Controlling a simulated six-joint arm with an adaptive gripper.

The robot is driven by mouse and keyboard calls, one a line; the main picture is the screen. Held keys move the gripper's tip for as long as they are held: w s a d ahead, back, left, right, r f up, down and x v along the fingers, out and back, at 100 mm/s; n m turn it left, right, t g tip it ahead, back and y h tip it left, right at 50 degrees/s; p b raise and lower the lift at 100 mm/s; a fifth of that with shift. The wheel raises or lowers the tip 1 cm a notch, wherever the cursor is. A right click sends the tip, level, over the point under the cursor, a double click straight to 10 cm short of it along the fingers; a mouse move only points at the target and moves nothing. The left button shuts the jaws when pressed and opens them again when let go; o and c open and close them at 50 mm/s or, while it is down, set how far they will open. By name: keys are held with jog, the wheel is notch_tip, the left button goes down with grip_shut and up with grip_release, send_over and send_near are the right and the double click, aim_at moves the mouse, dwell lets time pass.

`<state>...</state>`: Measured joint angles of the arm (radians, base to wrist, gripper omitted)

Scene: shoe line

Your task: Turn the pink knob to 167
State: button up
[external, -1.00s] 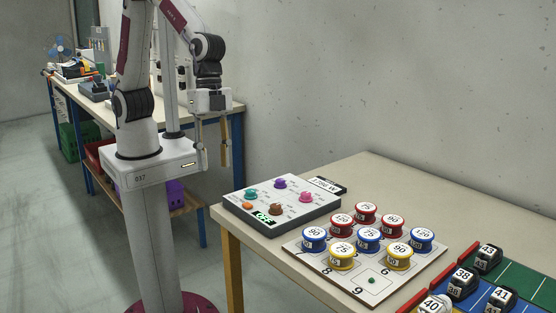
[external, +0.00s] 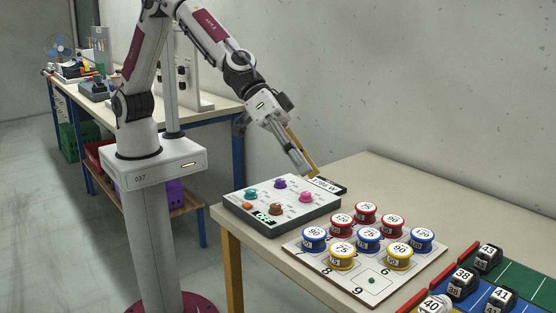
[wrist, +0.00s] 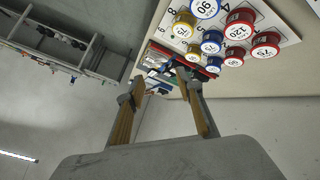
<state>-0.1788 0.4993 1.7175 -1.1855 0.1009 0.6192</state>
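The pink knob (external: 306,197) is on the right side of a white control box (external: 262,224) at the table's left end. A purple knob (external: 280,183), a teal knob (external: 250,195) and a brown knob (external: 275,209) share the panel. A small lit display (external: 264,218) is at its front, too small to read. My gripper (external: 311,175) is above the back of the box, tilted down to the right, near the pink knob but apart from it. In the wrist view the fingers (wrist: 163,90) are spread with nothing between them. The knobs are outside the wrist view.
A white board (external: 310,262) with several numbered spools stands to the right. The table's back strip (external: 420,186) is clear.

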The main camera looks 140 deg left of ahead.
jog(key=w+a+n+y, duration=0.3)
jog(key=a+n+y, duration=0.15)
jog(key=a, duration=0.35)
jog(key=n+g, duration=0.8)
jog(key=g, duration=0.3)
send_near(306, 193)
jog(key=shift+a+r+m+h, duration=0.15)
jog(key=shift+m+h, duration=0.1)
jog(key=shift+h, duration=0.1)
jog(key=shift+x, duration=3.9)
grip_shut()
